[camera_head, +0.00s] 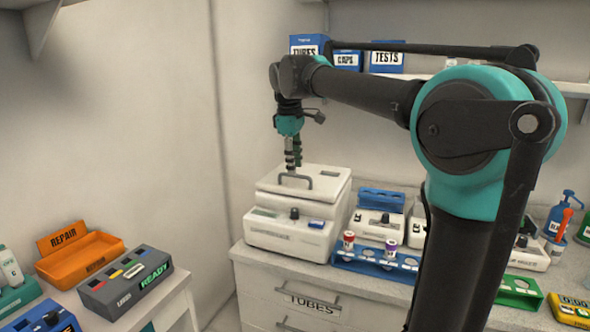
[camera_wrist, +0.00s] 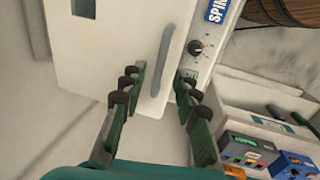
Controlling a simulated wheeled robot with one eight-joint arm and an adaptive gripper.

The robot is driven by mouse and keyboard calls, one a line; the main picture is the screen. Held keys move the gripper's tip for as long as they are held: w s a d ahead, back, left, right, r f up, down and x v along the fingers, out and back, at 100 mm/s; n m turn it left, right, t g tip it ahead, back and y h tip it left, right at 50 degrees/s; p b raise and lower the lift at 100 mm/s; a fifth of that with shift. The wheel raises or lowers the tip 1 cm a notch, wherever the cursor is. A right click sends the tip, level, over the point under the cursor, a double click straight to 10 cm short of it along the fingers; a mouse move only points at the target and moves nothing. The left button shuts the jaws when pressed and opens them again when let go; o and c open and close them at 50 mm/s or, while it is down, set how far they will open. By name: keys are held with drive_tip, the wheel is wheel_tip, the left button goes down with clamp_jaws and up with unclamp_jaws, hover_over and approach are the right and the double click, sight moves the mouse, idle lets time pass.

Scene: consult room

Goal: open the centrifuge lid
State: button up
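The centrifuge is a white box (camera_head: 280,240) on the counter, with a knob and a blue label on its front. Its lid (camera_head: 325,182) is down. A grey arched handle (camera_head: 309,182) stands near the lid's front edge. My gripper (camera_head: 293,168) points down just above the handle in the head view. In the wrist view my gripper (camera_wrist: 161,78) is open, its two dark fingers apart with the handle (camera_wrist: 163,62) showing between and beyond their tips. The lid (camera_wrist: 110,60) fills the upper left there. I cannot tell whether a finger touches the handle.
A blue rack (camera_head: 375,266) with capped tubes stands right of the centrifuge, close to it. More devices (camera_head: 380,224) stand behind the rack. A shelf with boxes (camera_head: 387,62) is on the back wall. An orange tray (camera_head: 80,258) is on the left table.

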drive_tip(key=shift+w+f, duration=0.2)
drive_tip(key=shift+f, duration=0.9)
clamp_jaws()
